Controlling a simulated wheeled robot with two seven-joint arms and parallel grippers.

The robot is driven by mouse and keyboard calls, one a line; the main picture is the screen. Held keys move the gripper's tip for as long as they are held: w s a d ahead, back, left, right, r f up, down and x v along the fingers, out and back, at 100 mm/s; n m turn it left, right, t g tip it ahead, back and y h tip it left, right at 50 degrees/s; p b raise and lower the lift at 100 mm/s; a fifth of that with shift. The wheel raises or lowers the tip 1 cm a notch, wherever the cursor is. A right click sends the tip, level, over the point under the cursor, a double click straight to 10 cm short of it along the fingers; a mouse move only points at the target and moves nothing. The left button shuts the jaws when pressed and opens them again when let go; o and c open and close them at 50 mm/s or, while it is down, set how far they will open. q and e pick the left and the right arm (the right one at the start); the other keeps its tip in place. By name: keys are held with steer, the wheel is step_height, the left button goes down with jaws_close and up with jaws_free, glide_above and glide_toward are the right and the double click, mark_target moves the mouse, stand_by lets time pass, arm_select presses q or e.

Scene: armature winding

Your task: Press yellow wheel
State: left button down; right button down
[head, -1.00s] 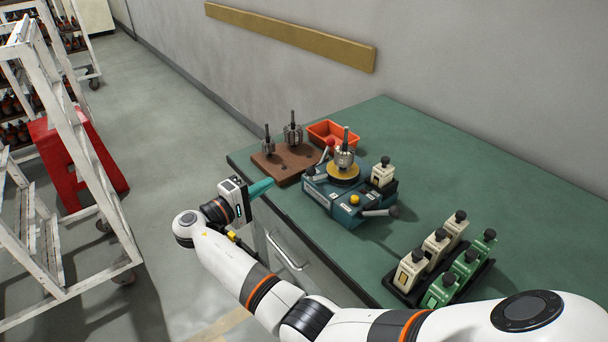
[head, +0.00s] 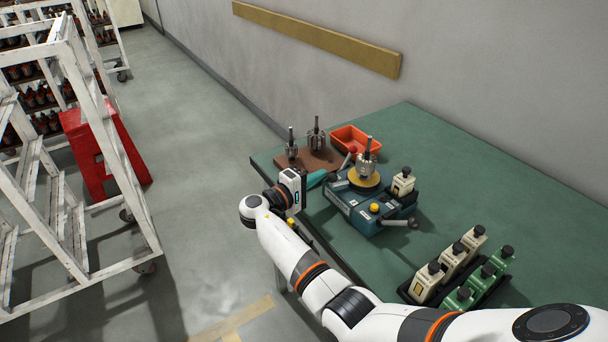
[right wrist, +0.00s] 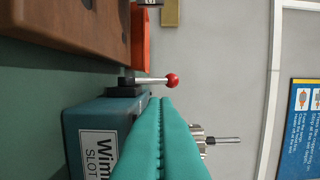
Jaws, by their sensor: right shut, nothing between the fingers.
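The yellow wheel (head: 363,183) lies flat on top of the blue winding machine (head: 350,208), with a metal armature (head: 367,160) standing upright on it. My right gripper (head: 317,178) is at the machine's left side, apart from the wheel. Its teal fingers are shut with nothing between them. In the right wrist view the fingers (right wrist: 160,105) point past the machine's labelled block (right wrist: 95,140) and a red-knobbed lever (right wrist: 172,80). The wheel cannot be made out there, and part of an armature (right wrist: 203,140) shows beside the fingers. My left gripper is not in view.
A brown board (head: 310,160) with two armatures and an orange bin (head: 356,142) stand behind the machine. A rack of cream and green holders (head: 462,272) stands at the front right. The green table (head: 480,190) is bare right of the machine.

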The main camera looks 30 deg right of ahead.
steer(key=shift+s+a+r+p, duration=0.1)
steer(key=shift+s+r+p, duration=0.1)
steer(key=shift+s, duration=0.3)
steer(key=shift+s+a+r+p, duration=0.1)
steer(key=shift+s+p, duration=0.05)
steer(key=shift+s, duration=0.35)
steer(key=shift+s+f, duration=0.15)
steer(key=shift+s, duration=0.15)
steer(key=shift+s+t+p, duration=0.25)
steer(key=shift+t+p, duration=0.05)
steer(key=shift+p, duration=0.2)
